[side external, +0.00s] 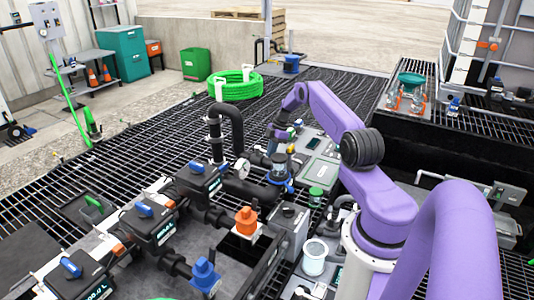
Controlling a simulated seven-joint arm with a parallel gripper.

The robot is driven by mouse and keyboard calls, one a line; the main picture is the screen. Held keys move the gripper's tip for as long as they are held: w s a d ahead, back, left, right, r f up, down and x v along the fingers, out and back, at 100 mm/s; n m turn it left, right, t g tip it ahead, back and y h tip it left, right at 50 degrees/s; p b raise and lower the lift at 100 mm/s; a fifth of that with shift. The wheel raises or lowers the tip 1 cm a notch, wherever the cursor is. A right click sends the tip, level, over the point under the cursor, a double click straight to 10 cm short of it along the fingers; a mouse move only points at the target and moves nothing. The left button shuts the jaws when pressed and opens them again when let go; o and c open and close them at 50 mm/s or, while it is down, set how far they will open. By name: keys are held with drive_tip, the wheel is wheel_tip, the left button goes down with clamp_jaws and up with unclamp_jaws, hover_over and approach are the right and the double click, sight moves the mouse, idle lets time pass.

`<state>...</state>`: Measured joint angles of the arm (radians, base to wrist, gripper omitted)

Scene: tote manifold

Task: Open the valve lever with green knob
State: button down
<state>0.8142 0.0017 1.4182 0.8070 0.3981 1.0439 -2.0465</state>
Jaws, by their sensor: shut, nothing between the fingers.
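My gripper (280,143) is at the end of the purple arm, pointing down over the equipment at the centre. It is small and dark here; it is shut with nothing held. I cannot single out with certainty a valve lever with a green knob. A green handle (93,202) lies in a black tray at the far left.
Black pipework (235,125) rises left of my gripper. Metering units with blue handles (144,210) run along the left front. An orange valve (246,218) and a blue valve (204,272) stand in front. A green hose coil (235,85) lies behind; open grating lies around it.

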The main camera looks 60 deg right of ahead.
drive_tip(key=shift+s+d, duration=0.2)
drive_tip(key=shift+d, duration=0.65)
drive_tip(key=shift+w+a+r, duration=0.1)
drive_tip(key=shift+a+r, duration=0.05)
drive_tip(key=shift+a, duration=0.5)
wheel_tip(320, 180, up, 10)
drive_tip(key=shift+d, duration=0.25)
